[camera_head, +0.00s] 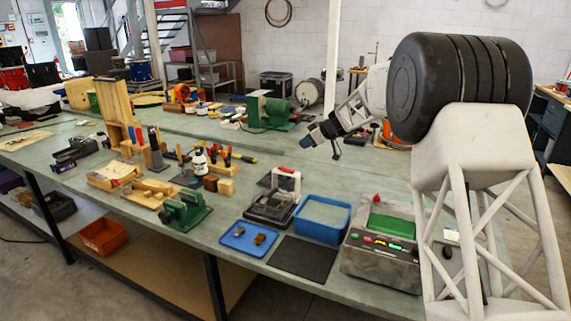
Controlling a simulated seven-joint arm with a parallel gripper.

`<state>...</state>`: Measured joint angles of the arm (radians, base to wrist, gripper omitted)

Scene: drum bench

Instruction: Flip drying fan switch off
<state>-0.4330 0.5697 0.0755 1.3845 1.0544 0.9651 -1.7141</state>
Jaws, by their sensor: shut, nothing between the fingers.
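My gripper (309,140) is at the end of my arm, which reaches in from the right. It is shut and empty, and it appears to be above the bench, apart from the things on it. No part is clearly marked as the drying fan or its switch. A white box with a red part on top (286,179) stands in the middle of the bench, below the gripper in the picture. A grey unit (380,268) with a green panel and lit red, orange and green buttons stands at the front right. Switch positions are too small to tell.
A blue bin (322,235), a blue tray (231,246) with small pieces and a dark mat (303,266) lie along the front edge. A green vise (184,222) and a green machine (262,126) stand farther left and back. The bench's back centre has some clear room.

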